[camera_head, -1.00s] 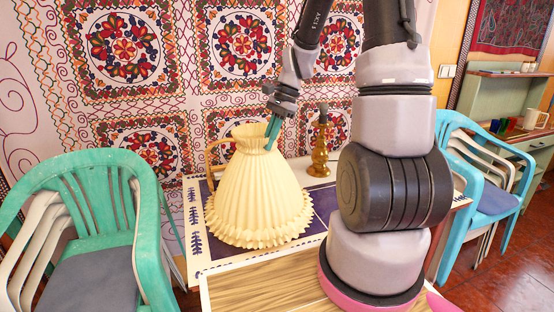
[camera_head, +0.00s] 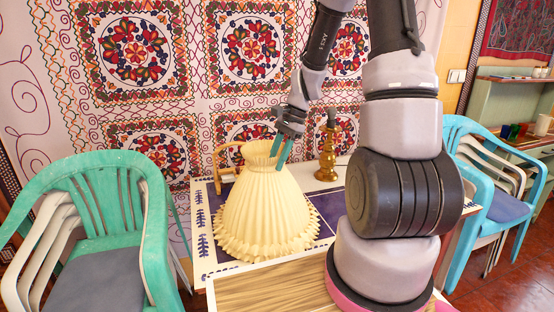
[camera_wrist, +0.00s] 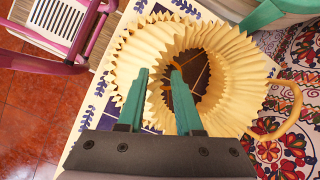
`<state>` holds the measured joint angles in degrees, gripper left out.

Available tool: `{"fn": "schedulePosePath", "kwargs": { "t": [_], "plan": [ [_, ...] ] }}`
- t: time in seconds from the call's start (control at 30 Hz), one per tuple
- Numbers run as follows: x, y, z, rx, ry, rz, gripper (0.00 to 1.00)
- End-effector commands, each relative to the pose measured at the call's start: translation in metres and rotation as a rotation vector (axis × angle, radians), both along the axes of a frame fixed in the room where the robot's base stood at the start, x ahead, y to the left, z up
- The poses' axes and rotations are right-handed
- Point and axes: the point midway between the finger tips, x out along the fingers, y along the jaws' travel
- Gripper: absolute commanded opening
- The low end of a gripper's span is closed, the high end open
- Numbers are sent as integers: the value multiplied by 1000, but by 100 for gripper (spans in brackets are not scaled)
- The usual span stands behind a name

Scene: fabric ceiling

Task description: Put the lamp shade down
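The lamp shade (camera_head: 265,212) is cream and pleated, with a narrow neck and a wide ruffled lower edge. It stands upright on the table (camera_head: 203,232), on a dark blue and white cloth. My gripper (camera_head: 281,150) has teal fingers and reaches down at the right side of the neck. In the wrist view, the fingers are apart, with the pleated rim of the lamp shade (camera_wrist: 236,70) between and around them. One finger is on the outer side and the other over the dark opening. Whether either finger touches the rim cannot be told.
A brass candlestick (camera_head: 328,150) stands behind right of the shade. A tan curved wooden piece (camera_head: 222,170) is close behind it on the left. A wood-grained board (camera_head: 270,288) lies in front. Teal chairs (camera_head: 100,200) stand left, blue chairs (camera_head: 470,190) right.

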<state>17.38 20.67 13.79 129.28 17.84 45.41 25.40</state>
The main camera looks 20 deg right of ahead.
Motion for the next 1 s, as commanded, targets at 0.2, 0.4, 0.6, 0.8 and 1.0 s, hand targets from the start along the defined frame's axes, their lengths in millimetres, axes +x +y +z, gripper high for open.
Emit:
{"fn": "schedulePosePath", "kwargs": {
  "t": [0.2,0.4,0.6,0.8,1.0],
  "plan": [
    [0,0,4,-1,-1,0,34],
    [3,-13,31,-2,-6,-2,34],
    [5,-30,72,-2,-5,-2,34],
    [6,-43,102,-1,-2,-1,34],
    [2,-46,119,-13,-22,17,34]
  ]
}}
